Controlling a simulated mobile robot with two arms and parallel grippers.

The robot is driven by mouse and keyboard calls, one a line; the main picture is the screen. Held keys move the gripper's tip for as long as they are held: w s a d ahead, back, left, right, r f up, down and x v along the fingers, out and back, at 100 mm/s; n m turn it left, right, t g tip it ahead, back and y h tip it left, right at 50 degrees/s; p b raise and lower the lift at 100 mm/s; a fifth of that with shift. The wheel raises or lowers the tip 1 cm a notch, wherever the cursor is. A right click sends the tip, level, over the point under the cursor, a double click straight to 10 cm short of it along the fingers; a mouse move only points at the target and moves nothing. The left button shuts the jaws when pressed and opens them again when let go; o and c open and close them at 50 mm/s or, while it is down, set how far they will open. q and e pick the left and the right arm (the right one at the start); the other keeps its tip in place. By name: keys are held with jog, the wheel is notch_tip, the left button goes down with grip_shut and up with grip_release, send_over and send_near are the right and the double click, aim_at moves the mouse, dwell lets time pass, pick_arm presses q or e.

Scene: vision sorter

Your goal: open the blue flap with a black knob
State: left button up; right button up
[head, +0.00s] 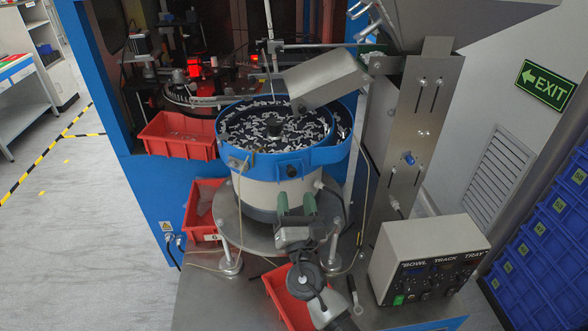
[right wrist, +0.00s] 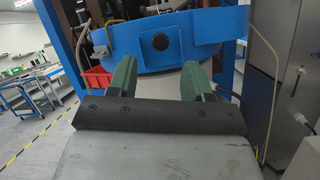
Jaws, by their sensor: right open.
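The blue flap (head: 268,168) is a curved panel on the front of the round feeder bowl, with a black knob (head: 291,171) on its face. In the right wrist view the flap (right wrist: 205,38) spans the top and its knob (right wrist: 160,42) sits centrally, just above the space between my fingertips. My right gripper (head: 295,204) is open in front of and below the knob, its green fingers apart. In the right wrist view the gripper (right wrist: 156,76) has nothing between its fingers. The flap appears closed against the bowl. My left gripper is in neither view.
The bowl (head: 340,150) holds many small parts, with a metal chute (head: 325,80) above it. Red bins (head: 180,135) stand to the left and below. A control box (head: 425,260) stands at right, beside a metal column (head: 420,130). A thin cable hangs near the bowl.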

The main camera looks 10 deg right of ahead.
aim_at(292, 175)
jog(key=p+x, duration=0.1)
jog(key=x, duration=0.3)
jog(key=shift+w+r, duration=0.3)
jog(key=shift+w+r+p, duration=0.15)
jog(key=shift+w+p, duration=0.15)
jog(key=shift+w, duration=0.4)
jog(key=shift+c, duration=0.3)
